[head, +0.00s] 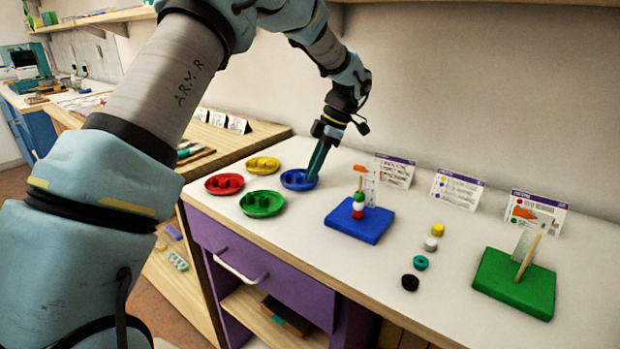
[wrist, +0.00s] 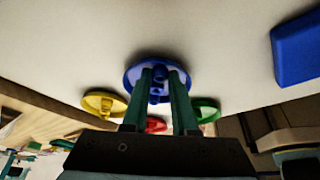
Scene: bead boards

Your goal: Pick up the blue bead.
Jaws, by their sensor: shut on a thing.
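The blue dish (head: 299,180) stands on the white worktop and holds blue beads. My gripper (head: 316,172) reaches down into this dish from above, its green fingers at the beads. In the wrist view the two fingers (wrist: 160,84) stand on either side of a blue bead (wrist: 155,98) and are shut on it. Another blue bead (wrist: 158,71) lies just beyond the fingertips in the dish. In the head view the fingers hide the held bead. I cannot tell whether the held bead touches the dish.
Red (head: 225,184), yellow (head: 263,165) and green (head: 262,204) dishes with beads stand close by. A blue board (head: 358,222) with a beaded peg is to the right. Several loose beads (head: 421,262) and a green board (head: 514,284) with a bare peg lie farther right. Cards (head: 457,189) stand along the wall.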

